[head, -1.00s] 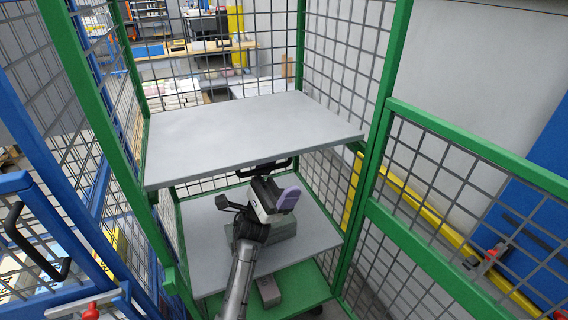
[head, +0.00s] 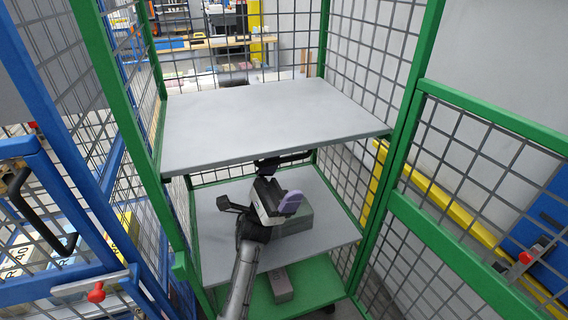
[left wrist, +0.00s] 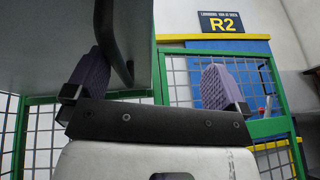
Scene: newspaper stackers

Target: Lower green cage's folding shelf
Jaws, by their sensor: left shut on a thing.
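The green cage (head: 404,120) stands open at the front. Its upper grey folding shelf (head: 270,122) lies about level across it. A black handle (head: 285,159) hangs under the shelf's front edge; it also shows in the left wrist view (left wrist: 121,45), beside one purple finger. My right gripper is not in view.
A lower grey shelf (head: 215,235) holds a grey-green box (head: 297,222) behind my gripper. A smaller grey box (head: 279,284) lies on the green base (head: 313,285). A blue cage (head: 75,150) stands close on the left. A green mesh panel (head: 480,190) extends right.

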